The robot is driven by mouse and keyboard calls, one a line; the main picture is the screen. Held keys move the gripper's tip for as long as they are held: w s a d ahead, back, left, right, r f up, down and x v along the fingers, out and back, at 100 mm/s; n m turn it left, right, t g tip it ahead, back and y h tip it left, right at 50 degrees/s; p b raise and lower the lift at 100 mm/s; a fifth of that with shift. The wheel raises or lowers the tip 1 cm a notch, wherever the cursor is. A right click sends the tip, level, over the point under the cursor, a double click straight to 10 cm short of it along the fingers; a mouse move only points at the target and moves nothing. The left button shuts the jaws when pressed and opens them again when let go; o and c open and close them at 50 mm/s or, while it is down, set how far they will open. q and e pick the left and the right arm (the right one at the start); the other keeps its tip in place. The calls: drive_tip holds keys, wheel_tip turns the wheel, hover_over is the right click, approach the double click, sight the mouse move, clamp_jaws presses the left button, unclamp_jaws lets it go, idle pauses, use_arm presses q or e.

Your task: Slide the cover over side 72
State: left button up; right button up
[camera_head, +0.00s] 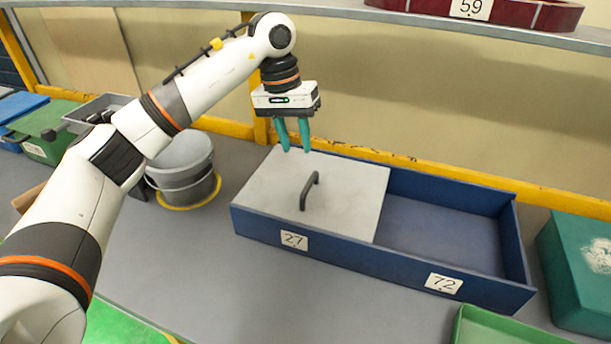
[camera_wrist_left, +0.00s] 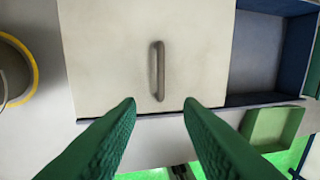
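A grey sliding cover (camera_head: 345,190) with a dark upright handle (camera_head: 309,192) lies over the left part of a long blue box (camera_head: 380,262), the part labelled 27 (camera_head: 294,240). The right part, labelled 72 (camera_head: 443,284), is open and looks empty. My left gripper (camera_head: 294,150) is open and empty, above the back left area of the cover and apart from the handle. In the left wrist view the cover (camera_wrist_left: 110,50) and handle (camera_wrist_left: 157,71) show beyond the two spread green fingers (camera_wrist_left: 159,104). My right gripper is not in view.
Grey buckets (camera_head: 183,165) stand left of the box. A teal container (camera_head: 585,270) is close to its right end, and a green tray (camera_head: 490,328) is in front. A shelf (camera_head: 500,28) with a red item labelled 59 runs above the back.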

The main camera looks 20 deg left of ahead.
sight(307, 186)
use_arm(q)
drive_tip(key=f, duration=0.3)
drive_tip(key=d+f+p, duration=0.1)
drive_tip(key=f, duration=0.2)
drive_tip(key=d+f+p, duration=0.1)
drive_tip(key=f, duration=0.2)
drive_tip(key=shift+f, duration=0.3)
clamp_jaws()
